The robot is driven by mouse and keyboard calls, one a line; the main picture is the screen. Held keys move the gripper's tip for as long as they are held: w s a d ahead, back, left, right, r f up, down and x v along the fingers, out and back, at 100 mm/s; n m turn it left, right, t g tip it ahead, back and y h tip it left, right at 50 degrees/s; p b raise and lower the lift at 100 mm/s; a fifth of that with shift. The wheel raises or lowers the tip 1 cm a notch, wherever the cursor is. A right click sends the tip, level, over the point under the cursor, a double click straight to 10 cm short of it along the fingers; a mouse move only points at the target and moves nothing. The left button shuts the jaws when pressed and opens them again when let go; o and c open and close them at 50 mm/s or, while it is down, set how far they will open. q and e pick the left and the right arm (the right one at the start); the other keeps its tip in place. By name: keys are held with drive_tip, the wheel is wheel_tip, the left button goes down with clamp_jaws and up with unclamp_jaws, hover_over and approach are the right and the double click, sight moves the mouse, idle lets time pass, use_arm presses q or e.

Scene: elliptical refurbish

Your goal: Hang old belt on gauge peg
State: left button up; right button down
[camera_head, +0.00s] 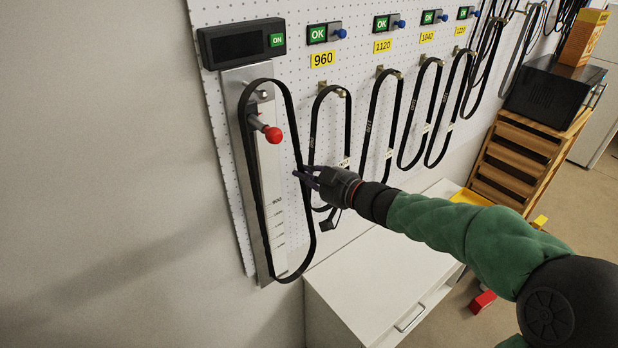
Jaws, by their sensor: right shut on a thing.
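The old belt (249,166) is a long black loop in front of the gauge (279,236), a pale plate with a printed scale. The silver gauge peg (263,95) shows inside the top of the loop, with the belt's upper curve just above it. I cannot tell whether the belt rests on the peg. A red-knobbed lever (272,134) also shows inside the loop. My right gripper (300,174) is shut on the right strand of the belt, about mid-height. The lower end of the loop hangs near the gauge's foot. My left gripper is not in view.
Several black belts (366,128) hang from pegs on the white pegboard (212,15), under yellow number labels. A white cabinet (370,280) stands below; a wooden rack (515,160) is at right.

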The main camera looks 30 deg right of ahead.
drive_tip(key=shift+d+b+x, duration=0.1)
drive_tip(key=shift+b+x, duration=0.15)
drive_tip(key=shift+x, duration=0.4)
drive_tip(key=shift+d+b+x, duration=0.15)
drive_tip(key=shift+b+x, duration=0.1)
drive_tip(key=shift+x, duration=0.45)
drive_tip(key=shift+w+f+b, duration=0.4)
drive_tip(key=shift+w+f, duration=0.15)
drive_tip(key=shift+f, duration=0.3)
drive_tip(key=c, duration=1.3)
unclamp_jaws()
drive_tip(key=v, duration=1.2)
